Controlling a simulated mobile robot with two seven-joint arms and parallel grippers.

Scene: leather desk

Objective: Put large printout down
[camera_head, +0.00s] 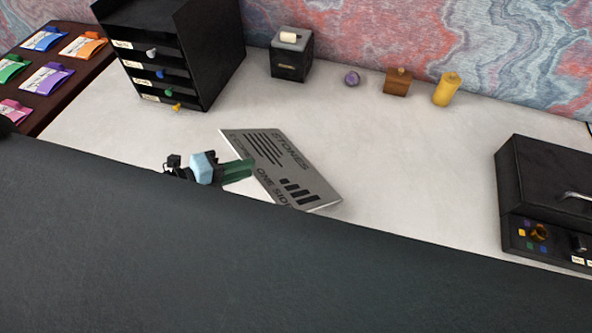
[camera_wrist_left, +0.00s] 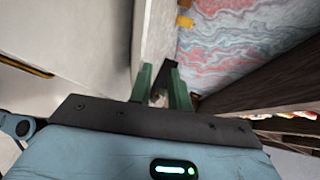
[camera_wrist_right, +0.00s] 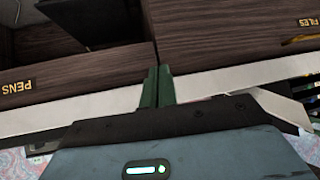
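The large printout (camera_head: 285,165) is a pale grey sheet with dark text, including "STONES", and a small bar chart. It shows above the middle of the desk in the head view, lying at a slant. My left gripper (camera_head: 247,169) is at its left edge, with green fingers overlapping it. My right gripper (camera_wrist_right: 159,78) is shut and empty in the right wrist view, hidden in the head view.
On the pale desk (camera_head: 420,165) stand a black drawer unit (camera_head: 185,50), a black cube (camera_head: 291,60), a purple stone (camera_head: 352,78), a wooden block (camera_head: 397,83), a yellow cylinder (camera_head: 447,89) and a black box (camera_head: 550,190). The middle right is clear. A dark surface (camera_head: 250,260) hides the front.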

